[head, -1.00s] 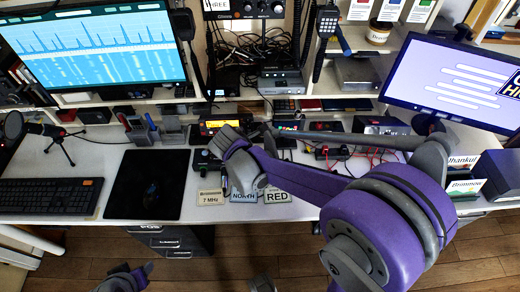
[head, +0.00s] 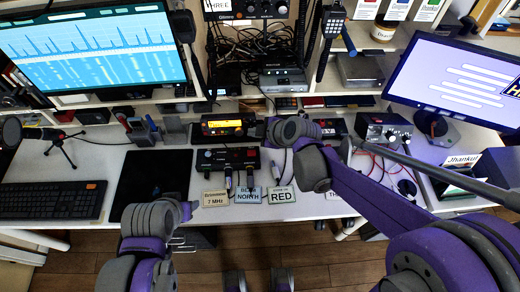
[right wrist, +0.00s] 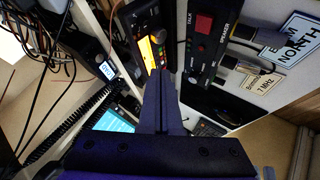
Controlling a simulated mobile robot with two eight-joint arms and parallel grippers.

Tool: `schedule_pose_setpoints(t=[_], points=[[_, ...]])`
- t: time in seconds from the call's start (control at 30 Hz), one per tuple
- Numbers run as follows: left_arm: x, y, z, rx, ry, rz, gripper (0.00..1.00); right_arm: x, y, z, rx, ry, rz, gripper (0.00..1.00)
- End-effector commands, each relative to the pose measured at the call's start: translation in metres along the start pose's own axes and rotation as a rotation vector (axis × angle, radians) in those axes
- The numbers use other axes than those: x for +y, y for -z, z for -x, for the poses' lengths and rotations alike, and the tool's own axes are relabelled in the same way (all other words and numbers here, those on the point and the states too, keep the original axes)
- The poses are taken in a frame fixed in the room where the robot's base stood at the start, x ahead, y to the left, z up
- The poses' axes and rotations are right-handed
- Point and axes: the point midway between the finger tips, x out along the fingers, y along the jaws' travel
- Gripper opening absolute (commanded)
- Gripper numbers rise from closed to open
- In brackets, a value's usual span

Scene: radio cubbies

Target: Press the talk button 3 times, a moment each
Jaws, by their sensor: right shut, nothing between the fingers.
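The talk box is a dark unit with a red button (right wrist: 204,24) and a "TALK" label in the right wrist view. In the head view a dark box with red on its top (head: 232,157) stands on the desk below the radio with the yellow display (head: 226,126). My right gripper (right wrist: 162,75) is shut and empty; its tips point toward the radio and appear apart from the red button. In the head view its fingers are mostly hidden by the wrist. My left gripper (head: 186,212) is at the desk's front edge, its jaws unclear.
Tags reading "NORTH" (head: 248,193) and "RED" (head: 279,195) lie at the desk's front. A black mat (head: 150,185) and a keyboard (head: 52,201) lie left. A power unit with red leads (head: 384,130) stands right. A shelf edge runs above the desk's back.

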Motion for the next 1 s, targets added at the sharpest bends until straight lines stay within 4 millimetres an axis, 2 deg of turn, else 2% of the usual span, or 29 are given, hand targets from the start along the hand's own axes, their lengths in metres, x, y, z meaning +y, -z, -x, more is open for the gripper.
schedule_pose_setpoints(t=[0.47, 1.0], points=[[0.000, -0.005, -0.005, -0.004, 0.000, 0.000, 0.50, -0.005, -0.005, -0.006, -0.002, 0.002, 0.000, 0.00], [0.000, -0.042, -0.051, -0.028, 0.000, 0.000, 0.50, -0.040, -0.040, -0.053, -0.003, 0.002, 0.000, 0.00]])
